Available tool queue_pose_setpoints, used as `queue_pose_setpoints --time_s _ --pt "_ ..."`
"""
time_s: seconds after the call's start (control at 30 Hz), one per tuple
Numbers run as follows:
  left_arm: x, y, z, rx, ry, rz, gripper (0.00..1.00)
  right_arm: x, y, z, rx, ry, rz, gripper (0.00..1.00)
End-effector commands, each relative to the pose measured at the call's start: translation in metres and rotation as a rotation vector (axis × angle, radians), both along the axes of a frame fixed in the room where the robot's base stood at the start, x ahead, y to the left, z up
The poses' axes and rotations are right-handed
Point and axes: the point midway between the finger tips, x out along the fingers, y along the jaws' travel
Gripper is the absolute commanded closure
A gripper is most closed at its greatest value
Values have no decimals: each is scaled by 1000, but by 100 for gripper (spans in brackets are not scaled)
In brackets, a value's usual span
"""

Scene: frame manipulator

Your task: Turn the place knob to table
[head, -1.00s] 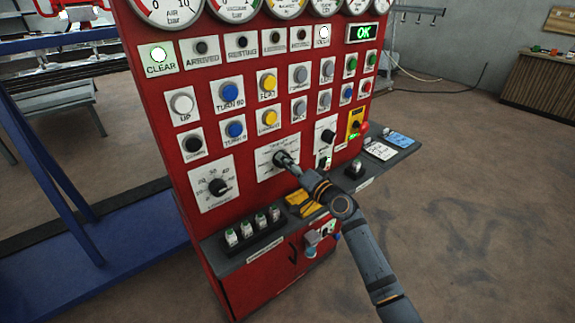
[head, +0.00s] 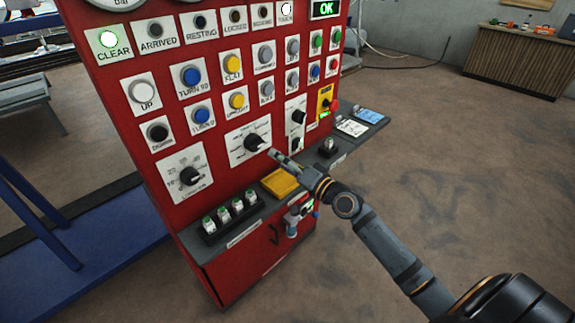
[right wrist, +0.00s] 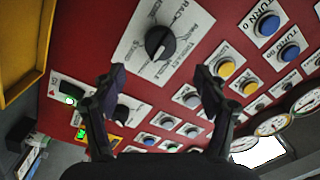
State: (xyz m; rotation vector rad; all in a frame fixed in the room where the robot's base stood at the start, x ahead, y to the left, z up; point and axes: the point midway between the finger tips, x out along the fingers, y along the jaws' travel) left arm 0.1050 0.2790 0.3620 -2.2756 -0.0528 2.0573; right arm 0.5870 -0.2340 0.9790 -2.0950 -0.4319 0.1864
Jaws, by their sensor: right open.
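The place knob (head: 255,142) is a black selector knob on a white label plate in the middle of the red control panel. In the right wrist view the knob (right wrist: 160,43) sits on its plate beyond my fingers, and part of the lettering around it shows. I cannot tell for certain which label its pointer marks. My right gripper (head: 277,159) is just right of and below the knob, clear of it. In the right wrist view the two dark fingers (right wrist: 157,78) are spread apart with nothing between them. My left gripper is not in view.
Another black dial (head: 190,176) is at lower left, and a smaller knob (head: 298,116) is to the right. Coloured push buttons fill the rows above. A yellow pad (head: 281,183) and small green-topped items (head: 238,205) are on the grey shelf (head: 215,250) below.

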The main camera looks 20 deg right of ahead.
Motion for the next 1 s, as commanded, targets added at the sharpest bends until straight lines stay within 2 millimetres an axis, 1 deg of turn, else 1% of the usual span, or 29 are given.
queue_pose_setpoints --time_s 0.03,0.1,0.23,0.37,0.8,0.87,0.9,0.97,1.0 --pt "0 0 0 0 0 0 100 -9 -3 -2 -7 4 4 27" --pt "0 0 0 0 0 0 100 -18 -7 -1 -4 2 3 27" --pt "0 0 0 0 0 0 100 -27 -10 -1 -1 1 2 27" --pt "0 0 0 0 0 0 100 -30 -12 -1 1 1 1 27" --pt "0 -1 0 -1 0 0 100 -29 -13 -3 -2 3 -4 27" --pt "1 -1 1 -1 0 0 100 -27 -20 -14 -20 16 -22 27" --pt "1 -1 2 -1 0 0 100 -24 -28 -28 -43 34 -44 27" --pt "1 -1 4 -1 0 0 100 -21 -45 -60 -99 75 -90 27" --pt "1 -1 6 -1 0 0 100 -21 -59 -88 -148 114 -125 27"
